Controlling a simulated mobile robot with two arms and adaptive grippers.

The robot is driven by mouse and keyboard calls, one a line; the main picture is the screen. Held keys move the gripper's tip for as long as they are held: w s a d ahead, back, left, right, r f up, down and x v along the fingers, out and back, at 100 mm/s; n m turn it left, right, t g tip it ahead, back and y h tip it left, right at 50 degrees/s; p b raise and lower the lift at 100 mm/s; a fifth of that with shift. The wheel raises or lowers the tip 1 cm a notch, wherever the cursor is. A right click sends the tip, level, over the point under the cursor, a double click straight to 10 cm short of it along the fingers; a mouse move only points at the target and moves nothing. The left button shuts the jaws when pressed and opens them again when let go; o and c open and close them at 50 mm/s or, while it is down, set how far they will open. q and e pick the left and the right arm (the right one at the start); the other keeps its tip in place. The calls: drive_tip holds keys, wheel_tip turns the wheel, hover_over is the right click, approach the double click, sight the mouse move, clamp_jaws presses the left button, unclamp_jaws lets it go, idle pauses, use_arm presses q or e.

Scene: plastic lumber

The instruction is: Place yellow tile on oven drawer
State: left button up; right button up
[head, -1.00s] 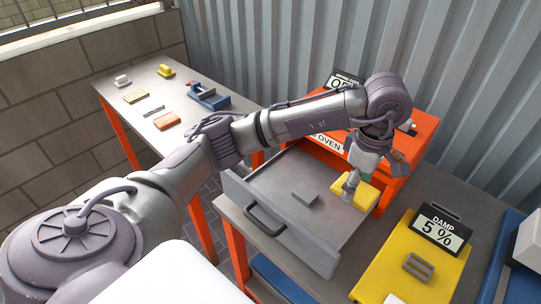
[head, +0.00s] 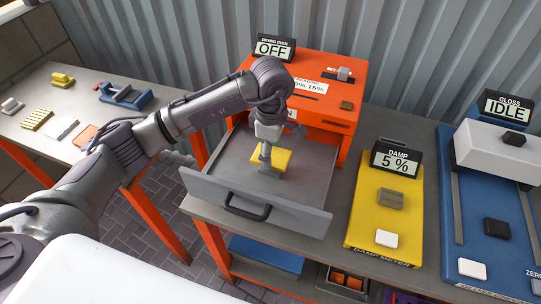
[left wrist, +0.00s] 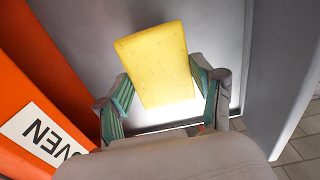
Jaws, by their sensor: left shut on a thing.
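The yellow tile (head: 283,160) is over the floor of the open grey oven drawer (head: 312,185). My left gripper (head: 266,167) comes down on the tile from above and is shut on it. In the left wrist view the tile (left wrist: 155,55) sits between the two green-padded fingers of the gripper (left wrist: 160,92), with the drawer floor (left wrist: 215,30) behind it. I cannot tell whether the tile touches the floor. The gripper hides part of the tile in the head view. My right gripper is not in view.
The orange oven (head: 335,75) stands behind the drawer, with an OFF sign (head: 272,48). A yellow damp meter (head: 372,215) and a blue gloss machine (head: 470,180) are to the right. The left table (head: 60,95) holds a blue vise (head: 125,95) and several small pieces.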

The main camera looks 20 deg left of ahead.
use_arm(q)
wheel_tip(320, 180, down, 2)
drive_tip(key=shift+f+p, duration=0.25)
drive_tip(key=shift+p, duration=0.05)
drive_tip(key=shift+f, duration=0.3)
drive_tip(key=o, duration=1.2)
drive_tip(key=shift+c, duration=0.2)
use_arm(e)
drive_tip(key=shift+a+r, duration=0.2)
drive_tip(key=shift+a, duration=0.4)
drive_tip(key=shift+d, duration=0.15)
